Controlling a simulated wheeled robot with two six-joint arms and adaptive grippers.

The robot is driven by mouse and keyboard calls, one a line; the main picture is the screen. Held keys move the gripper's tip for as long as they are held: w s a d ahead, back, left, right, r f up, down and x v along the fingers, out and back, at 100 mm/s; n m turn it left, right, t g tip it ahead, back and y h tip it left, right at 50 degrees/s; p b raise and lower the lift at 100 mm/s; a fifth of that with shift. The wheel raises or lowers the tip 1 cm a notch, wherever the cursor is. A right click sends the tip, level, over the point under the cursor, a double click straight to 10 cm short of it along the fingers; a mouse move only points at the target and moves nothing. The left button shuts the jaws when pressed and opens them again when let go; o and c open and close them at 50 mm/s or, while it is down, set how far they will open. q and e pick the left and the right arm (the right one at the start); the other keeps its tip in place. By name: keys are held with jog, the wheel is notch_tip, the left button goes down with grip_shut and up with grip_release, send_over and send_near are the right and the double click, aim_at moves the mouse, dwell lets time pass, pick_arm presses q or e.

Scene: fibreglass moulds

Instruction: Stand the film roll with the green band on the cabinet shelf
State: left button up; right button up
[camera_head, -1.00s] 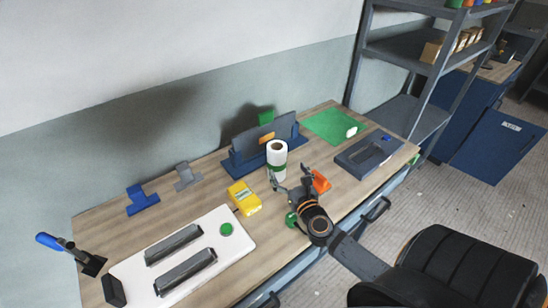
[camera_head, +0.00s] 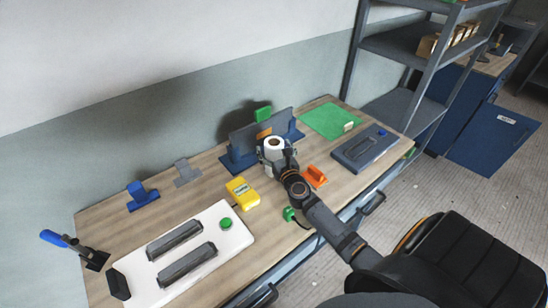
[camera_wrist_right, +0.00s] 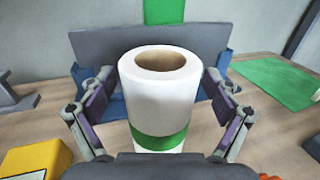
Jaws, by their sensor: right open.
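The film roll (camera_head: 273,145) is white with a hollow brown core and stands upright on the workbench. Its green band (camera_wrist_right: 160,140) shows low on the roll in the right wrist view. My right gripper (camera_head: 273,154) is around the roll, with its fingers on either side; in the right wrist view the open fingers (camera_wrist_right: 161,107) stand apart from the roll with gaps on both sides. A grey shelf unit (camera_head: 405,105) stands past the bench's right end; I cannot tell if it is the cabinet. My left gripper is not in view.
A blue stand with a grey plate (camera_head: 243,140) is close behind the roll. A yellow box (camera_head: 242,193) lies left of it, an orange object (camera_head: 314,176) right. A white sealer-like machine (camera_head: 226,248) fills the front left. A green mat (camera_head: 328,120) lies at the back right.

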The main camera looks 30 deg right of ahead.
jog(key=shift+s+r, duration=0.1)
jog(key=shift+s, duration=0.05)
jog(key=c, duration=1.6)
jog(key=shift+r, duration=0.1)
jog(key=shift+c, duration=0.2)
